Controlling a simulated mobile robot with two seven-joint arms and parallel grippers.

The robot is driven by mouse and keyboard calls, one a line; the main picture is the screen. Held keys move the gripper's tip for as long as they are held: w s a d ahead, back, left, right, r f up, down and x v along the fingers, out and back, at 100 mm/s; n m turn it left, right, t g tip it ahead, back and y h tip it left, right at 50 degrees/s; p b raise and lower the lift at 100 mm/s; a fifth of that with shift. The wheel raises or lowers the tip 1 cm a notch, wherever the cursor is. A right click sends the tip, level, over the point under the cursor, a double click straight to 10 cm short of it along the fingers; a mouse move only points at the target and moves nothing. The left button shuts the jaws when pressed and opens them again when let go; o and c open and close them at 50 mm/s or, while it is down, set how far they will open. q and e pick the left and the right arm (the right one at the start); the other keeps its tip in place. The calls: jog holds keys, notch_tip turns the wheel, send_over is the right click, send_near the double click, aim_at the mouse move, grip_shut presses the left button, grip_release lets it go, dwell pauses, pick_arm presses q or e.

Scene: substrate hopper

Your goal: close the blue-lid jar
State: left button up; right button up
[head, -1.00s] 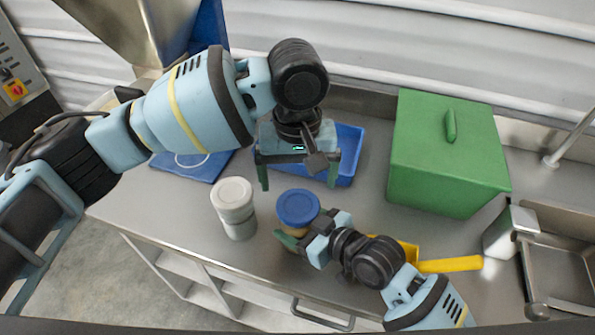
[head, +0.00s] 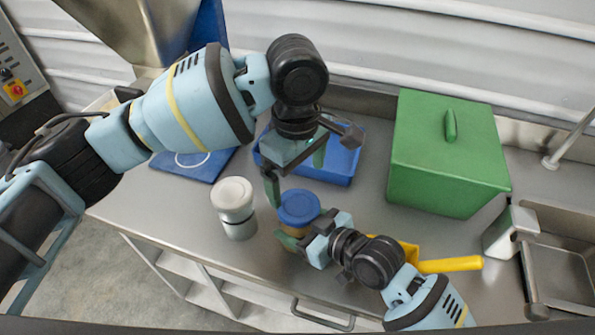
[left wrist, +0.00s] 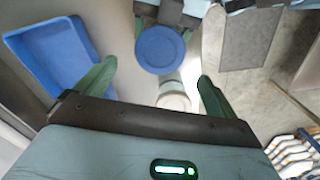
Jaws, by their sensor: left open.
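The blue-lid jar (head: 299,206) stands on the steel counter, its blue lid resting on top of an amber body. How tightly the lid sits cannot be seen. The lid also shows in the left wrist view (left wrist: 160,50). My right gripper (head: 291,240) is shut around the jar's body below the lid; its far finger is partly hidden. My left gripper (head: 296,172) is open and empty, above and behind the lid, with its fingers turned at an angle. In the left wrist view the lid lies beyond the open fingers (left wrist: 155,85), apart from them.
A white-lid jar (head: 233,205) stands close left of the blue-lid jar. A blue tray (head: 340,165) lies behind, and a green lidded box (head: 445,160) stands to the right. A yellow-handled scoop (head: 450,265) lies beside my right arm. A sink (head: 560,285) is at far right.

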aim_at(298, 205)
pick_arm(q)
jog(key=shift+f, duration=0.15)
jog(key=shift+f, duration=3.9)
jog(key=shift+c, duration=0.4)
jog(key=c, duration=0.9)
jog(key=m, duration=0.4)
jog(key=shift+d+m, duration=0.1)
jog(key=shift+m, duration=0.2)
jog(key=m, duration=0.5)
jog(key=o, duration=1.1)
jog(key=shift+c, duration=0.2)
